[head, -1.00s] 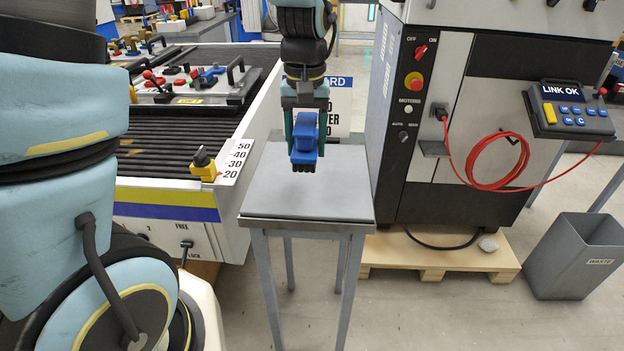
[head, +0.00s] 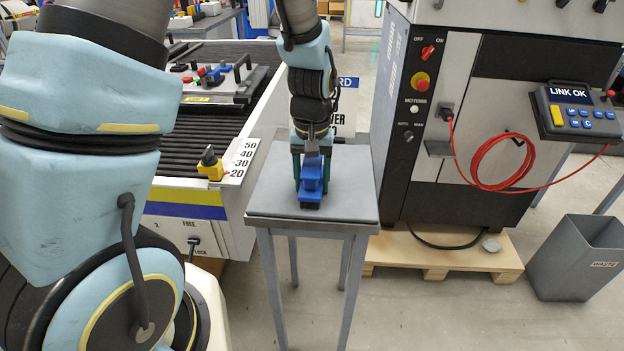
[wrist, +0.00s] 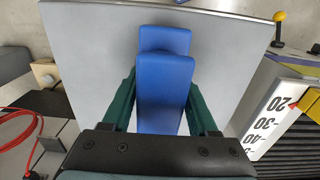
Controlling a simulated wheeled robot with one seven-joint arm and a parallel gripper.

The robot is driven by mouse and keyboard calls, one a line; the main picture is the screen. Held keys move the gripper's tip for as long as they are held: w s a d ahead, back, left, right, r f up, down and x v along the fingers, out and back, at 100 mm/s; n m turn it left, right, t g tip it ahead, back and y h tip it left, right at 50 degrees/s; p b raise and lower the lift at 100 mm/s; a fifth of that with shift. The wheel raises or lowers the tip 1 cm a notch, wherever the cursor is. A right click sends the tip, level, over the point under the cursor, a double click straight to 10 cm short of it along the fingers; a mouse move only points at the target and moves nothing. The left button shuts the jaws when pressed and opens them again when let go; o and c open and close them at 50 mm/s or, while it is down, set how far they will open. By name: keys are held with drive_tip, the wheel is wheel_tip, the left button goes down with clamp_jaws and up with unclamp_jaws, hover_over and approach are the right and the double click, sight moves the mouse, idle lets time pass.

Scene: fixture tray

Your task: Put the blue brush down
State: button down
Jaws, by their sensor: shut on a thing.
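The blue brush (head: 311,183) is upright over the small grey table (head: 345,200), its dark bristles pointing down. The bristles appear to be at or very near the table top; I cannot tell for certain whether they touch. My gripper (head: 311,172) is above the table with its green fingers on either side of the brush, shut on it. In the wrist view, the blue brush (wrist: 165,90) sits between the two green fingers (wrist: 163,105), with the grey table top (wrist: 95,60) behind it.
The table top is otherwise bare. A grey waste bin (head: 578,260) is at far right.

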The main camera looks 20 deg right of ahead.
sight(312, 163)
drive_tip(key=shift+c, duration=0.8)
unclamp_jaws()
drive_tip(key=shift+f, duration=0.15)
wheel_tip(312, 163, up, 12)
drive_tip(key=shift+r+b, duration=0.2)
drive_tip(key=shift+b, duration=0.35)
drive_tip(key=a+f+n, duration=0.2)
drive_tip(key=a, duration=1)
drive_tip(key=a+f+n+t, duration=0.1)
drive_tip(key=a+f, duration=0.1)
drive_tip(key=a, duration=1.1)
drive_tip(key=shift+w+a+n+t, duration=0.25)
drive_tip(key=shift+w+n+t, duration=0.05)
drive_tip(key=shift+w+n, duration=0.15)
